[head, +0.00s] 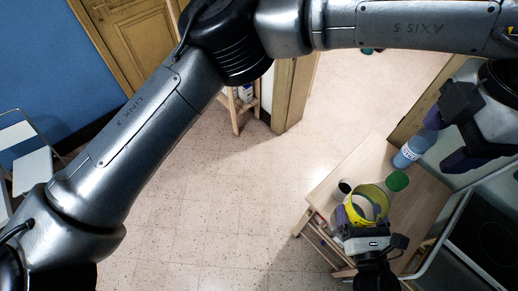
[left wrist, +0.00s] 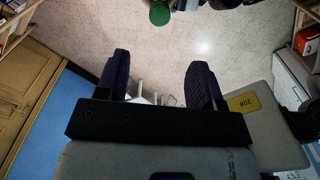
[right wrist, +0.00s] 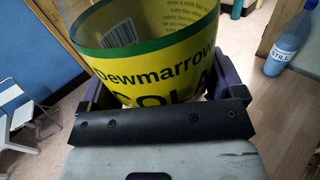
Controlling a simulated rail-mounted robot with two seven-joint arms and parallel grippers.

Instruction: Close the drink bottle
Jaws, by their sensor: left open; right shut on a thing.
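My right gripper (head: 367,222) is shut on a drink bottle (head: 372,203). Its yellow and green label reads "Dewmarrow COLA" in the right wrist view (right wrist: 160,75); the body looks see-through or hollow, and no cap shows on it. A round green piece (head: 397,181) is just right of the bottle in the head view; I cannot tell whether it is the cap or whether it touches the table. My left gripper (head: 447,138) is at the right, above and right of the bottle. It is open, with nothing between its fingers in the left wrist view (left wrist: 160,75).
A blue bottle (head: 412,149) labelled "STILL" stands near the left gripper. A dark-topped cup (head: 343,189) is left of the held bottle. The wooden table (head: 345,165) lies below, a dark hob (head: 488,225) at right. My left arm spans the top; the tiled floor (head: 240,200) is clear.

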